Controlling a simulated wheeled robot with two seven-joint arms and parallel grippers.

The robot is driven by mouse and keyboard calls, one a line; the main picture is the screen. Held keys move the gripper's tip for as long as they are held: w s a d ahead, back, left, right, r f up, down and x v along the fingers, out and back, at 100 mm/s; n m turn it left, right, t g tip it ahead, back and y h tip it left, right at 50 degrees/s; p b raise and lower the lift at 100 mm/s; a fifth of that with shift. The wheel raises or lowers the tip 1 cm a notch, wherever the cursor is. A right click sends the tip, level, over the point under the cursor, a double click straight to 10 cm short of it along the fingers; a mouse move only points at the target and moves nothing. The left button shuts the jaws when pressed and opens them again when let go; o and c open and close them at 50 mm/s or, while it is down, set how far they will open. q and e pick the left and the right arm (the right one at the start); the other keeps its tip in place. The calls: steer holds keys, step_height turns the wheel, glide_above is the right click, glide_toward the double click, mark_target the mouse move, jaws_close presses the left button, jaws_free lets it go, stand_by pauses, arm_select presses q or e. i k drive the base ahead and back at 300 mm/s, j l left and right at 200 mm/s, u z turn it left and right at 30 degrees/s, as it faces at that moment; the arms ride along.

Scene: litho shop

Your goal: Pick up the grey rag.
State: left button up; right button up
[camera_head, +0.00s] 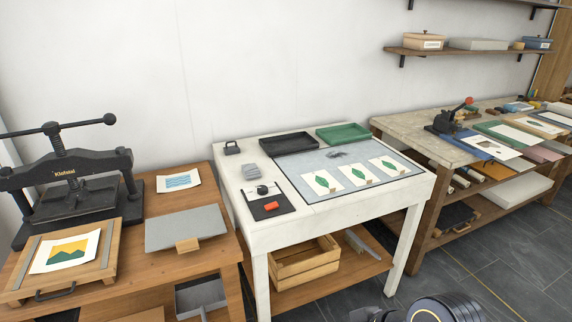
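A small grey folded cloth (251,172), which looks like the grey rag, lies on the white table (244,225), near its left edge. It sits behind a black board with a red block and left of the grey-blue slab. Nothing touches it from above. Black rounded parts of my own arm show at the bottom edge, right of centre, well in front of the white table. Neither gripper's fingers can be seen.
On the white table, a black tray (289,143) and a green tray (342,133) stand behind the slab (325,162) with three green prints. A black press (62,185) stands on the wooden table at left. A wooden crate (304,262) sits below. Grey floor is open at lower right.

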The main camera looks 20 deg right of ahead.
mark_target(251, 170)
steer(key=i+l+u, duration=0.35)
steer(key=l, duration=0.25)
steer(key=i+l+u, duration=0.35)
steer(key=l, duration=0.35)
steer(key=i+l+u, duration=0.35)
steer(key=l, duration=0.45)
